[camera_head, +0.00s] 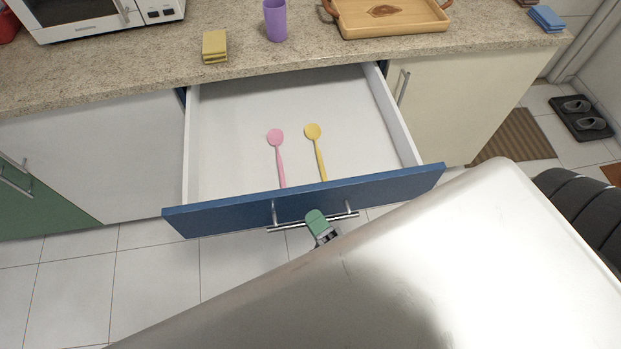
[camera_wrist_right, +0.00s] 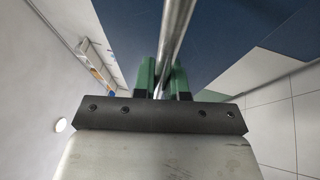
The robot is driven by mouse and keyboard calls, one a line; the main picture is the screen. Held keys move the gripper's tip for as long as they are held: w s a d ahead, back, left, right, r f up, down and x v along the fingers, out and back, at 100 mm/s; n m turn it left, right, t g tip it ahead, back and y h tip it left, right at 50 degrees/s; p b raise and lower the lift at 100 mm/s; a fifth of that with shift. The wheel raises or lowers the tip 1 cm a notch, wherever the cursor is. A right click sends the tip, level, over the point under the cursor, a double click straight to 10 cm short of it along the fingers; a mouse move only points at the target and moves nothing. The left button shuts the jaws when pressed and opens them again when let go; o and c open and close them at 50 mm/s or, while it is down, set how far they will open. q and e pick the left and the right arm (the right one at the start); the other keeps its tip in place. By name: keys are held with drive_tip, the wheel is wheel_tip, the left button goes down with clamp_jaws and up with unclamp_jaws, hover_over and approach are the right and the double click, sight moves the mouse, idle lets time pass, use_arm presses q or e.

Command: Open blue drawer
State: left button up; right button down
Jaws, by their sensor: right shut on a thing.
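The blue drawer (camera_head: 390,189) stands pulled out from under the counter in the head view, with its white inside showing. A pink spoon-like utensil (camera_head: 275,137) and a yellow one (camera_head: 313,132) lie in it. Its metal bar handle (camera_head: 290,226) is on the blue front. My right gripper (camera_head: 317,222), with green fingers, is at the middle of the handle. In the right wrist view the gripper (camera_wrist_right: 160,80) is shut on the handle bar (camera_wrist_right: 176,35), which runs between the green fingers. The left gripper is in neither view.
The counter (camera_head: 130,70) bears a microwave (camera_head: 90,15), a purple cup (camera_head: 275,20), yellow sponges (camera_head: 215,46) and a wooden tray (camera_head: 390,28). A cream cabinet door (camera_head: 455,95) is right of the drawer. Tiled floor (camera_head: 150,275) shows at the lower left.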

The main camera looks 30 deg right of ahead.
drive_tip(key=s+a, duration=0.1)
drive_tip(key=s, duration=0.5)
drive_tip(key=shift+a+p, duration=0.35)
drive_tip(key=c, duration=1.2)
unclamp_jaws()
drive_tip(key=b+v, duration=0.2)
drive_tip(key=v, duration=0.8)
drive_tip(key=shift+s+f, duration=0.15)
drive_tip(key=shift+s, duration=0.2)
